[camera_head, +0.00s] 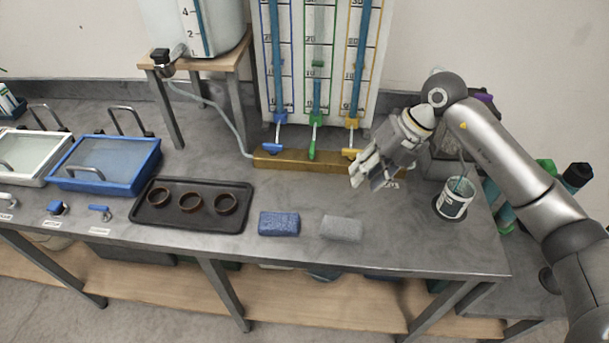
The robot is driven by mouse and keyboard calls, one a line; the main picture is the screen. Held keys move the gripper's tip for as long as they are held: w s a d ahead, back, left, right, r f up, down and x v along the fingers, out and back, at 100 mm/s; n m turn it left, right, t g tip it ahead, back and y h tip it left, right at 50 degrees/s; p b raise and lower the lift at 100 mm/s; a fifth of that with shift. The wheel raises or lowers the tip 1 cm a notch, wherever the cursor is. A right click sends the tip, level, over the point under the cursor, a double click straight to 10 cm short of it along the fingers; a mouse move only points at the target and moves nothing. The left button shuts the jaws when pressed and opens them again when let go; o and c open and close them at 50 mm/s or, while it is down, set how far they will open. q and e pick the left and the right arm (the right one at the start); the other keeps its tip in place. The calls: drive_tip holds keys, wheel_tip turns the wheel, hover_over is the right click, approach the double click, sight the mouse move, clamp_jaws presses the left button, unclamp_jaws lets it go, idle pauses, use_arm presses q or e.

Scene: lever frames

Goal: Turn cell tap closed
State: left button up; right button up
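Three lever taps, blue (278,147), green (314,150) and yellow (350,152), sit below the measuring columns, on a brass-coloured manifold block (285,160). I cannot read which one is the cell tap. The green lever points down; the blue and yellow levers look angled or sideways. My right gripper (366,180) reaches in from the right, just right of and in front of the yellow tap. Its fingers look apart, with nothing between them. The gripper hides the block's right end and part of a label. My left gripper is not in view.
A white tank (215,25) with a black tap (166,58) stands on a wooden stand at the back left. A cup (453,203) holds a stick at right. Blue (279,223) and grey (342,228) sponges and a dark tray (160,212) lie in front.

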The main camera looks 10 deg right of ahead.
drive_tip(key=s+a+r+y, duration=0.1)
drive_tip(key=a+r+y, duration=0.1)
drive_tip(key=a, duration=0.5)
drive_tip(key=s+a+r+t+y, duration=0.1)
drive_tip(key=a+r+y, duration=0.1)
drive_tip(key=a+y, duration=0.3)
drive_tip(key=shift+s+a+r+n+y, duration=0.2)
drive_tip(key=shift+a+r+n+y, duration=0.15)
drive_tip(key=shift+a, duration=0.7)
